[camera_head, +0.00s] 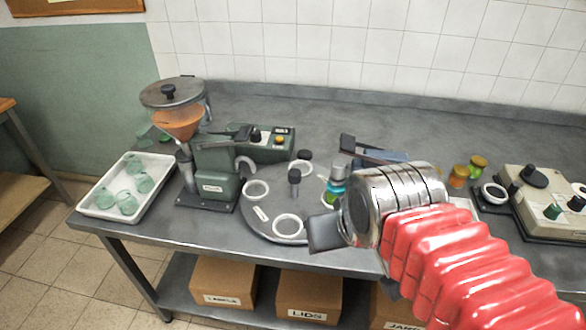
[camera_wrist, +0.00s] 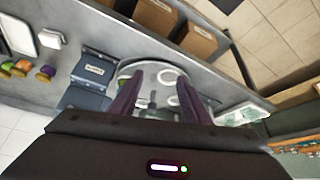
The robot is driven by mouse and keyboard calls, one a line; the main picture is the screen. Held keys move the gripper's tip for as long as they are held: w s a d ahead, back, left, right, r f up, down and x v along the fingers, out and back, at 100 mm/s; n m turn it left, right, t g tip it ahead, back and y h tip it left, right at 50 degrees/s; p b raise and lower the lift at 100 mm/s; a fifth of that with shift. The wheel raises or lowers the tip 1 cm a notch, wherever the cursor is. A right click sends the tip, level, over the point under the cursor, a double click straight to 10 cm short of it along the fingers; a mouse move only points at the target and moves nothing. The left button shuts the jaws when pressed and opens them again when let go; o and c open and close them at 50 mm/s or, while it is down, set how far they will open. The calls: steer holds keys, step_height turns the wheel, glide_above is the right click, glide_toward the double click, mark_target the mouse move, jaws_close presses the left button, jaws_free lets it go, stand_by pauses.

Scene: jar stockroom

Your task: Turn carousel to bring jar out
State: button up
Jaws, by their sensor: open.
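The carousel (camera_head: 262,216) is a grey round disc on the bench with white rings and an upright dark knob (camera_head: 294,178) at its middle. A small jar with teal and green contents (camera_head: 335,187) stands at its right side, partly hidden by my arm. My gripper (camera_head: 325,233) is over the disc's right front edge in the head view; one dark finger shows clearly. In the wrist view my gripper (camera_wrist: 160,80) is open, its two fingers apart above the carousel (camera_wrist: 150,67). I see nothing held between them. Contact with the disc cannot be told.
A green machine (camera_head: 215,170) with an orange funnel stands left of the carousel. A white tray (camera_head: 104,212) of green glass jars is at far left. A blue device (camera_head: 392,156) lies behind my arm. Amber and green jars (camera_head: 459,176) and a beige machine (camera_head: 540,200) are right.

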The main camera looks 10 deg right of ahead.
steer(key=shift+o, duration=0.3)
steer(key=w+r+m+g, duration=0.1)
steer(key=w+r, duration=0.3)
steer(key=w, duration=0.2)
steer(key=shift+d+r, duration=0.2)
steer(key=shift+d, duration=0.1)
steer(key=m+g, duration=0.5)
steer(key=m, duration=0.1)
glide_above(295, 171)
steer(key=shift+r, duration=0.25)
step_height(295, 171, down, 14)
steer(key=shift+r, duration=0.1)
steer(key=shift+c, duration=0.5)
